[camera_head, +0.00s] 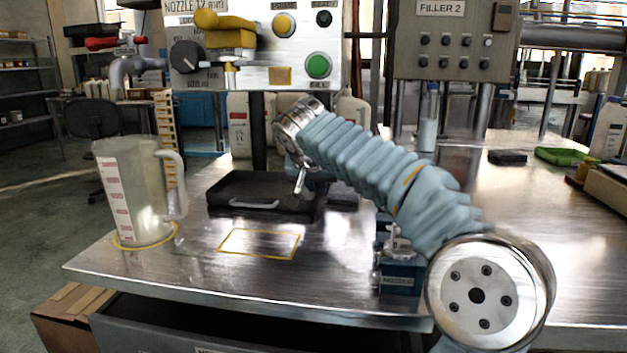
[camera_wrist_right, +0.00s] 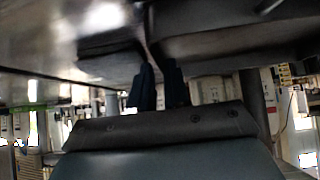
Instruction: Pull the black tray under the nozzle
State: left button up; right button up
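The nozzle (camera_head: 230,76) hangs below the yellow valve, behind the tray. My right gripper (camera_wrist_right: 159,66) shows two dark fingers with a narrow gap, close to the tray's edge; nothing is clearly held between them. In the head view, my wrist and the tray's right side mostly hide the fingertips. My left gripper is out of view.
A clear measuring jug (camera_head: 128,190) stands at the table's left, on a yellow ring. A yellow rectangle outline (camera_head: 258,244) marks bare table in front of the tray. A dark block (camera_head: 343,195) lies right of the tray. A small blue-based device (camera_head: 400,278) stands beside my arm.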

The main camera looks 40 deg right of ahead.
jog(key=shift+w+d+f, duration=0.35)
jog(key=shift+d+f, duration=0.05)
jog(key=shift+f, duration=0.1)
jog(key=shift+c, duration=0.2)
grip_shut()
